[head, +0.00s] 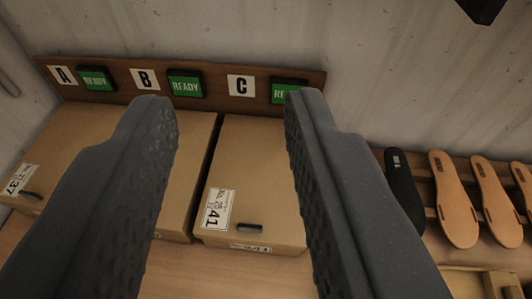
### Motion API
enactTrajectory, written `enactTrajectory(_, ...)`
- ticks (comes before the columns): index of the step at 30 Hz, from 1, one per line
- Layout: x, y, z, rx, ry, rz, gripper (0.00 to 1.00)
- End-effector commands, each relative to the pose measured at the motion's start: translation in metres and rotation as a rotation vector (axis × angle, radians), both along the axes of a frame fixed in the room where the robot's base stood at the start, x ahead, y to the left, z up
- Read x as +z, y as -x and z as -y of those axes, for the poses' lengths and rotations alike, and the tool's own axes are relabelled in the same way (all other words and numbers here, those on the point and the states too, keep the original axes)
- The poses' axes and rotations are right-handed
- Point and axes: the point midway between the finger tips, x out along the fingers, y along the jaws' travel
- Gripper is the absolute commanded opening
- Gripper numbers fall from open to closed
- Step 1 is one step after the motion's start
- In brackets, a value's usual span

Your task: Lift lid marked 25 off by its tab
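No lid with a readable 25 shows in the head view. A brown cardboard box lid marked 41 (265,170) lies right of centre, with a white label (217,209) and a small dark tab (250,227) near its front edge. A lid marked 37 (62,150) is at the left, with a dark tab (32,195). Cardboard under sign B (195,160) is largely hidden by my left finger, so its number and tab cannot be read. My gripper (230,98) is open and empty, its two dark fingers spread wide in front of the boxes.
A wooden rail (215,88) behind the boxes carries signs A, B and C, each beside a green panel; READY reads clearly at B (186,87). At the right, several sandal soles (455,200) lean on a wooden rack. Bare tabletop (215,275) shows in front.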

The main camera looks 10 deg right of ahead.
Motion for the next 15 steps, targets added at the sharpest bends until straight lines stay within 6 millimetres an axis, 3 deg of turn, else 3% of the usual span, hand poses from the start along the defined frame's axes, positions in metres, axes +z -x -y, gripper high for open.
enactTrajectory(10, 0.000, -0.003, 0.000, -0.003, -0.013, -0.010, 0.33)
enactTrajectory(15, -0.017, -0.027, 0.003, -0.038, -0.138, -0.117, 0.33)
